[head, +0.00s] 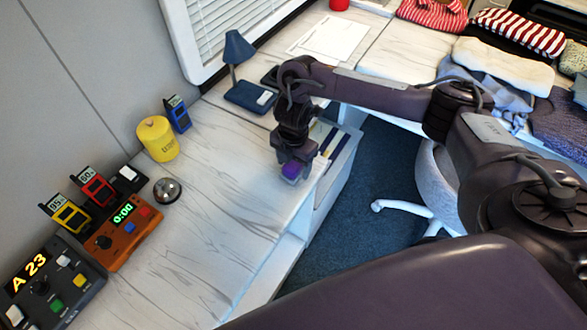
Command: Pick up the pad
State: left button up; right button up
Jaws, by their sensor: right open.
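A small purple block (290,170), which may be the pad, shows at the fingertips of my right gripper (292,174), near the right edge of the white marbled counter (215,205). The right gripper points down and is open, with its fingers by the purple block. The gripper partly hides the block, and I cannot tell whether the fingers touch it. My left gripper is not in view.
At left are a yellow can (157,139), a silver bell (167,190), an orange timer box (123,232) and a dark display box (48,285). A blue lamp (240,75) stands behind. Folded clothes (503,65) lie at back right. The counter's front middle is clear.

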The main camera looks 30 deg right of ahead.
aim_at(293, 163)
jog(key=shift+c, duration=0.2)
jog(key=c, duration=1)
notch_tip(293, 163, up, 18)
jog(key=p, duration=0.6)
jog(key=shift+r, duration=0.2)
jog(key=shift+c, duration=0.2)
jog(key=shift+r+p, duration=0.4)
jog(key=shift+r, duration=0.45)
